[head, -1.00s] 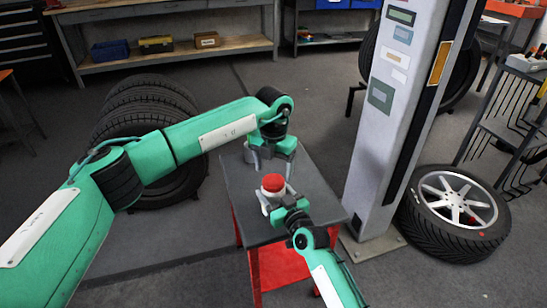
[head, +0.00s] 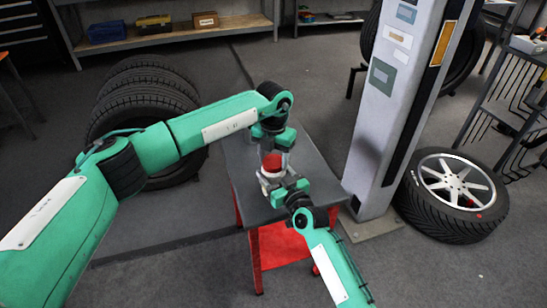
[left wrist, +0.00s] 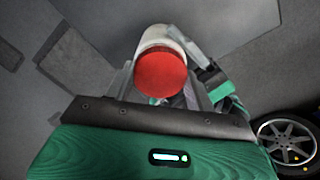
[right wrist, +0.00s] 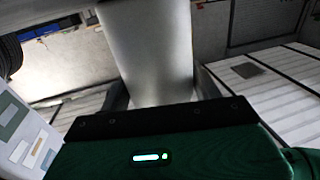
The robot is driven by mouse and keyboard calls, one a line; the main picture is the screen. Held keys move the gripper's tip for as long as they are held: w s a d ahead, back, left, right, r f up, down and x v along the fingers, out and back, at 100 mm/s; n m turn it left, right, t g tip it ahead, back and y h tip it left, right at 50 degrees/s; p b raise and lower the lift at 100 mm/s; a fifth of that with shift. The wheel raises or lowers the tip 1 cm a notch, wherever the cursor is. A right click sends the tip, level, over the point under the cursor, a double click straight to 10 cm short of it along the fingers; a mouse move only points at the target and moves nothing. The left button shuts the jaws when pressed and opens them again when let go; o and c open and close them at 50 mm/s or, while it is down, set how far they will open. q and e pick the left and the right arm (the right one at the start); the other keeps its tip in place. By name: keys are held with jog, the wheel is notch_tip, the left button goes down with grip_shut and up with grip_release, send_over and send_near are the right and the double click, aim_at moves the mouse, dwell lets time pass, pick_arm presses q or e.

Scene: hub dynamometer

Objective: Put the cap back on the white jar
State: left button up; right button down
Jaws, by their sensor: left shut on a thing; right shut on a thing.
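The white jar (head: 271,174) stands upright over the table, with the red cap (head: 272,160) at its top. In the left wrist view the round red cap (left wrist: 161,75) lines up with the end of the white jar (left wrist: 160,38); I cannot tell whether it is seated. My left gripper (head: 273,152) points down from above and is shut on the cap. My right gripper (head: 277,184) comes from the front and is shut on the jar. The jar's pale side (right wrist: 147,50) fills the space between its fingers in the right wrist view.
The small dark-topped table (head: 310,178) has red legs. A tall grey post (head: 385,110) stands close on its right, with a wheel (head: 452,195) beside it. Stacked tyres (head: 145,100) stand behind my left arm. A shelf bench (head: 170,35) runs along the back.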

pick_arm(q)
jog(key=o, duration=1.2)
jog(key=shift+c, duration=0.2)
notch_tip(320, 180, up, 12)
pick_arm(e)
jog(key=shift+c, duration=1.2)
grip_release()
